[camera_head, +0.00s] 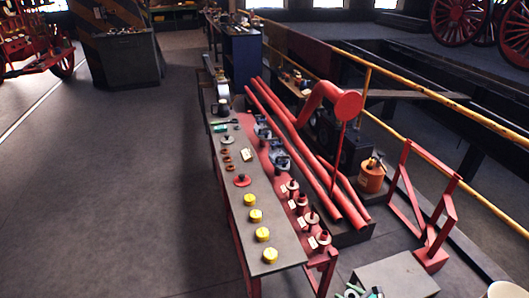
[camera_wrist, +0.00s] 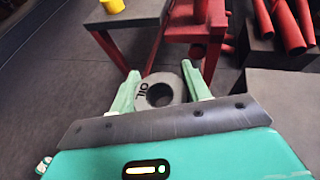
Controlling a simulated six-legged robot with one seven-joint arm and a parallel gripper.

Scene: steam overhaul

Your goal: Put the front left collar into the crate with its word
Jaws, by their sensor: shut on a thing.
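My gripper (camera_wrist: 160,68) is shut on a grey collar (camera_wrist: 166,78), a thick ring with a dark hole and the word OIL on its face. The green fingers press it from both sides, clear of the bench in the wrist view. In the head view my gripper (camera_head: 360,293) shows only in part at the bottom edge, beside a grey flat-topped box (camera_head: 405,274). I cannot make out any crate with a readable word in either view.
A long bench (camera_head: 222,178) carries several yellow caps (camera_head: 263,234), red flanged parts (camera_head: 312,216) and small fittings. Long red pipes (camera_head: 300,150) lie to its right. A red stand (camera_head: 430,215) and yellow railing (camera_head: 455,105) are further right. Floor at left is clear.

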